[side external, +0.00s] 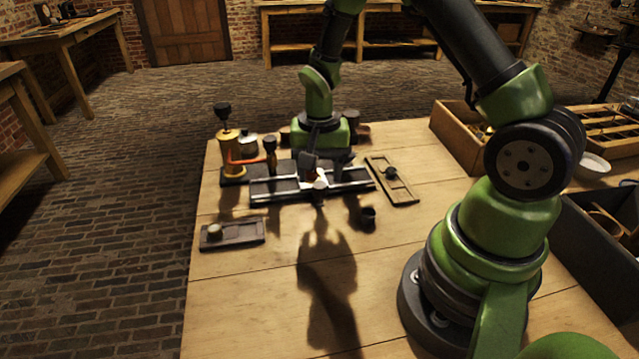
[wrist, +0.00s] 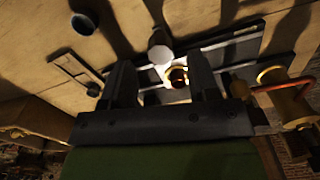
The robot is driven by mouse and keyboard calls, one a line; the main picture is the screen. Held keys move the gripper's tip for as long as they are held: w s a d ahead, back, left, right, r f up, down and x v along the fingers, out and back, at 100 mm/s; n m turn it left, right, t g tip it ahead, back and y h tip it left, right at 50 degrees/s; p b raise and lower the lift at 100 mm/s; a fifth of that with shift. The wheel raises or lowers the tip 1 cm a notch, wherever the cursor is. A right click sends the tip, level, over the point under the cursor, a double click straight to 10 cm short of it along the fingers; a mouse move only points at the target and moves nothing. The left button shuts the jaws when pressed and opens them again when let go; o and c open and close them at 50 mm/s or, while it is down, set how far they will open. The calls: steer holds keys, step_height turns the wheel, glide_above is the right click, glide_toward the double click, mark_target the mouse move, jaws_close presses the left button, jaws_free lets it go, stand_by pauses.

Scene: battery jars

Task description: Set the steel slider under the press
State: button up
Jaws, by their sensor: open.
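The steel slider (side external: 308,184) is a bright plate with a pale round knob on its near side, sitting on the twin-rail track (side external: 268,190). The press (side external: 230,150) is a brass-coloured column with a black top and an orange arm, at the track's left end. In the wrist view, the slider (wrist: 154,75) shows between my fingers with a gold ring on it, and its knob stands beyond them. The press (wrist: 290,100) is at the right there. My gripper (side external: 322,165) is open over the slider, its fingers (wrist: 160,70) apart on either side. Finger contact cannot be told.
A small dark cup (side external: 367,216) stands in front of the track. A wooden frame with a dark knob (side external: 390,172) lies right of it, and a grey plate with a pale knob (side external: 232,235) lies front left. A wooden crate (side external: 458,140) is at right.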

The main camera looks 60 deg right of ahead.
mark_target(319, 185)
steer(key=shift+f, duration=1.7)
jaws_close()
steer(key=s+d, duration=0.6)
jaws_free()
